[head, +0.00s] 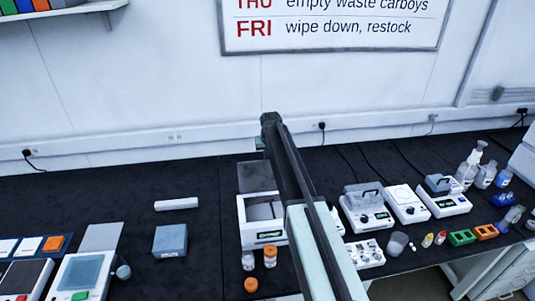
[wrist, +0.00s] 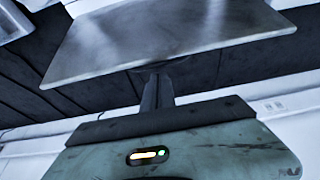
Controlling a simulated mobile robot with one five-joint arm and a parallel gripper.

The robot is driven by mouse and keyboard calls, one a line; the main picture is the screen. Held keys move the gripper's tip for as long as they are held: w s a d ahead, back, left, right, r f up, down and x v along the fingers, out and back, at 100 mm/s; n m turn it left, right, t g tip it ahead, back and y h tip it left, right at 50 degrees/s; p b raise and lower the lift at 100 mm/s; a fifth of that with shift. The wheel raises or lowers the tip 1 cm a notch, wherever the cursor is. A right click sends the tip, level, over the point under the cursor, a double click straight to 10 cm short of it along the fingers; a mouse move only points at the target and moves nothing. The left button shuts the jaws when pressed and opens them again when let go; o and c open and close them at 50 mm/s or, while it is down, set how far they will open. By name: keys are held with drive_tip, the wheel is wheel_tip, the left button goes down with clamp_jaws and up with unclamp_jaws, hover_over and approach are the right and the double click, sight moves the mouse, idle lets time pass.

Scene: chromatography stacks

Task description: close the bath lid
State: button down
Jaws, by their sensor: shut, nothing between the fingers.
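The bath (head: 262,238) is a white open box with a small green display on its front, standing mid-bench. Its grey lid (head: 254,176) stands raised at the bath's back edge, open. My arm crosses in front of the bath's right part and hides some of it. My gripper (head: 268,118) appears above and beyond the bath in the head view, its fingers closed and empty. In the wrist view my gripper (wrist: 152,85) points toward a large grey panel (wrist: 160,40), which looks like the lid. Whether the fingertips touch it I cannot tell.
The bench is clear just left of the bath. A wall sign (head: 335,25) hangs behind.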

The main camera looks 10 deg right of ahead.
drive_tip(key=shift+s, duration=0.3)
